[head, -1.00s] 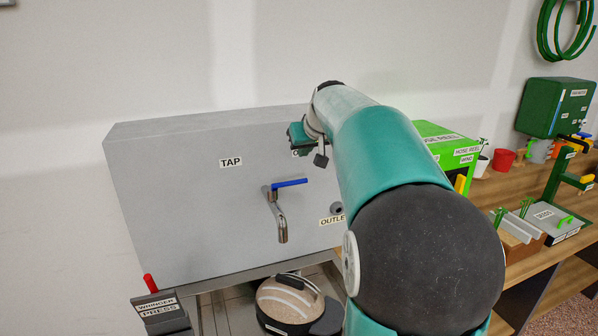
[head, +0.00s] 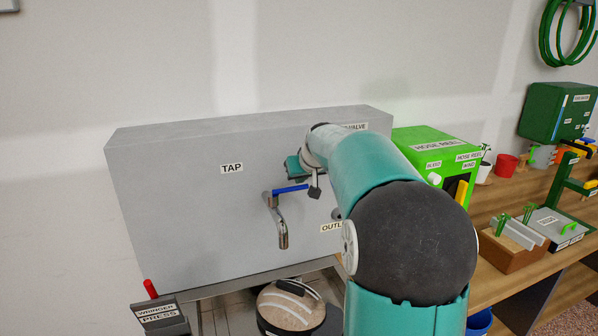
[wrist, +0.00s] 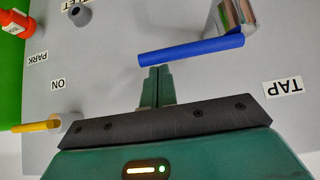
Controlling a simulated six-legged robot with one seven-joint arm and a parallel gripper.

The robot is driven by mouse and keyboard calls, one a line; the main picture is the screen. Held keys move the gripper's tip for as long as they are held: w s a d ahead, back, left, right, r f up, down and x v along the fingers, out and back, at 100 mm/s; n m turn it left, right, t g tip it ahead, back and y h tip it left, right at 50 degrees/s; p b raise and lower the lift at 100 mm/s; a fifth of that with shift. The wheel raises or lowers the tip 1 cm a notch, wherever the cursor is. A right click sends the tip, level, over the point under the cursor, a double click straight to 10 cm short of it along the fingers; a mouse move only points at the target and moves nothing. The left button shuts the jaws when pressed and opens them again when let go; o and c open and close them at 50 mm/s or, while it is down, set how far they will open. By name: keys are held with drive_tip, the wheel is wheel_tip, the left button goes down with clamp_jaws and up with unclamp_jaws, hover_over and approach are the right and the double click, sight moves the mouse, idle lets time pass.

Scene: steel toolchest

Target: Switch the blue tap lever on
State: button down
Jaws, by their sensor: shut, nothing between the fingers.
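The blue tap lever (head: 290,189) sticks out to the right from the top of the metal tap (head: 279,222) on the front of the grey TAP box (head: 190,215). In the wrist view the lever (wrist: 190,50) lies across the picture, with the metal tap body (wrist: 235,14) at its right end. My gripper (head: 314,190) is close to the lever's free end. In the wrist view my gripper (wrist: 157,72) is shut and empty, its fingertips right at the lever near the free end. I cannot tell whether they touch it.
A yellow handle (wrist: 35,126) stands near the ON label (wrist: 58,85). A red part (wrist: 14,24) and a grey outlet (wrist: 81,14) also show. A green hose reel box (head: 425,140) stands right of the grey box. A round lidded pot (head: 288,305) stands below the tap.

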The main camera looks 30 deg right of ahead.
drive_tip(key=shift+s+a, duration=0.15)
drive_tip(key=shift+s, duration=0.25)
drive_tip(key=shift+w+f, duration=0.1)
